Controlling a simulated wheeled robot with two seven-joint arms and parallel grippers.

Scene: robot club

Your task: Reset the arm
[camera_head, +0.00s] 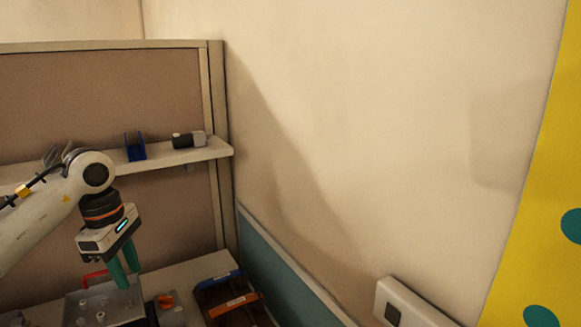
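My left arm comes in from the left, and its gripper (126,272) points down over the workbench, with two green fingers. The fingers show a little apart, with nothing seen between them. Below and beside them is a metal fixture plate (72,309) with several light posts and a red handle (95,279). The fingertips overlap the plate in the picture; I cannot tell whether they touch it. My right gripper is not in view.
A shelf (170,158) behind my arm holds a blue holder (134,146) and a grey and black device (188,140). Orange and blue-edged trays (228,299) lie right of the fixture. A white wall box (411,306) and a yellow panel (545,200) are at right.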

